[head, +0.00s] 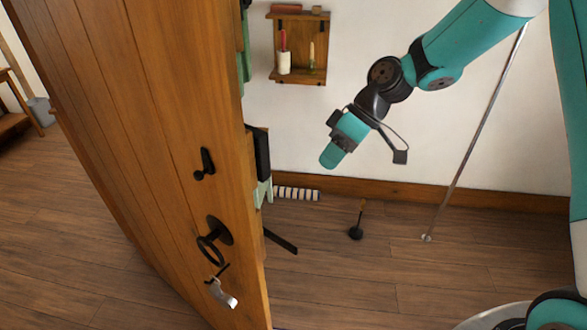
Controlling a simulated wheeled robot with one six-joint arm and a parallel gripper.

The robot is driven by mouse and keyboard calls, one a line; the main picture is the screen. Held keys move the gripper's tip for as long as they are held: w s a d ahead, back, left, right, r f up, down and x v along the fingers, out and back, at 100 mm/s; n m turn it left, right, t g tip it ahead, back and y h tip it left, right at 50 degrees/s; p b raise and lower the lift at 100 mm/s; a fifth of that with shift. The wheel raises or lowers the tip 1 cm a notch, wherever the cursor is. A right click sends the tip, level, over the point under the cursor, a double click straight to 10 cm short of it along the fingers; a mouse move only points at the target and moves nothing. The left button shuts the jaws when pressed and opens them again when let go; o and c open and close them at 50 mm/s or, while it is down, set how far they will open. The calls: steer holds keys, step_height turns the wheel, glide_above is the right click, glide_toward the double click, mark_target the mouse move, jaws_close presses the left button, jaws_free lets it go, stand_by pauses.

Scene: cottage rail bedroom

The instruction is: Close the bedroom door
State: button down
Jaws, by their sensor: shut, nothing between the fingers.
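The bedroom door (130,110) is a brown plank door filling the left of the head view. It stands ajar at an angle, with floor showing on both sides of it. On its face are a small black latch (205,164), a black ring handle (211,243) and a silvery tag or key (221,291) below that. The door frame and hinges are not clearly in view. My gripper (332,156) is teal and black, shut and empty. It hangs in the air to the right of the door's edge, apart from it.
A small wall shelf (299,80) holds a candle-like item. Beyond the door edge are green cloth, a dark box and a striped roll (297,194) by the skirting. A dark upright object (356,230) and a thin metal pole (478,132) stand on the right floor. Left floor is mostly clear.

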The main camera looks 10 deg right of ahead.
steer(key=s+a+r+p+x, duration=0.1)
steer(key=s+p+x, duration=0.1)
steer(key=p+x, duration=0.4)
steer(key=shift+x, duration=2.8)
steer(key=shift+a, duration=0.2)
steer(key=shift+r, duration=0.1)
